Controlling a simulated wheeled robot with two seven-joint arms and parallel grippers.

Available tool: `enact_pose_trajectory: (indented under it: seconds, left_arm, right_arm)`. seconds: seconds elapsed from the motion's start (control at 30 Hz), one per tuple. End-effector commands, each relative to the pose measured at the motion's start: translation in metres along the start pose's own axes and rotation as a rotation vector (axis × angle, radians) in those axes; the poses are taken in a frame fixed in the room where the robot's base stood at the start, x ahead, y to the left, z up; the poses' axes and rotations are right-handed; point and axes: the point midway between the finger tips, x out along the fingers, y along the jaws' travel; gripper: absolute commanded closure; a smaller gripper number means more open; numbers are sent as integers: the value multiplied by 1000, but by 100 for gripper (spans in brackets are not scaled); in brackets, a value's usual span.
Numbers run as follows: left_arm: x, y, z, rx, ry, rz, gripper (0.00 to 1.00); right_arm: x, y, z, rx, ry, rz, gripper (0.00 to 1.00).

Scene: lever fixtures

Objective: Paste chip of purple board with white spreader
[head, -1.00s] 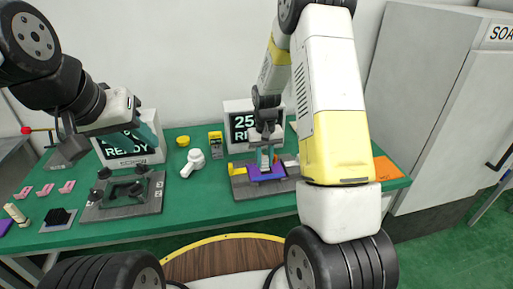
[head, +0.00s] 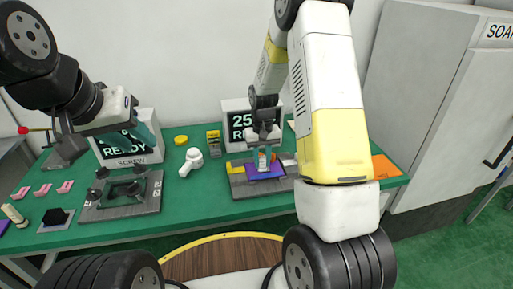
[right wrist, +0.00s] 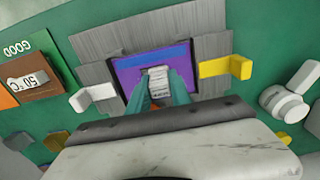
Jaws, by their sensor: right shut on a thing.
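The purple board (head: 262,175) lies on a grey fixture (head: 240,186) on the green table. It also shows in the right wrist view (right wrist: 124,76). My right gripper (head: 263,162) is directly over the board, its teal fingers pointing down around a small pale piece with orange, probably the white spreader (head: 262,157). In the right wrist view a pale striped block (right wrist: 158,80) shows between the fingers; the chip cannot be told apart there. Contact with the board is unclear. My left gripper (head: 148,134) hangs before the left screen; its jaw gap is unclear.
A yellow lever (right wrist: 226,68) and a white lever (right wrist: 92,96) flank the board. A white handled tool (head: 190,162) and a yellow-black box (head: 214,144) stand left of the fixture. A dark fixture (head: 120,205) and pink pieces (head: 43,189) lie further left.

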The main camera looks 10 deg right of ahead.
Motion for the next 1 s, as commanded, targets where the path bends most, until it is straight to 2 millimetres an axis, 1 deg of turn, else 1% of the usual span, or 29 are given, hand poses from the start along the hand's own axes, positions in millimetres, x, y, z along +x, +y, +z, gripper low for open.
enact_pose_trajectory:
  seconds: [0.57,0.77,1.0]
  left_arm:
    - [0,0,0,0,0,0,64]
    - [0,0,0,0,0,0,64]
    - [0,0,0,0,0,0,64]
  right_arm:
    - [1,20,-10,1,1,0,100]
    - [1,16,-10,-1,1,0,100]
    - [2,4,-10,-2,0,0,100]
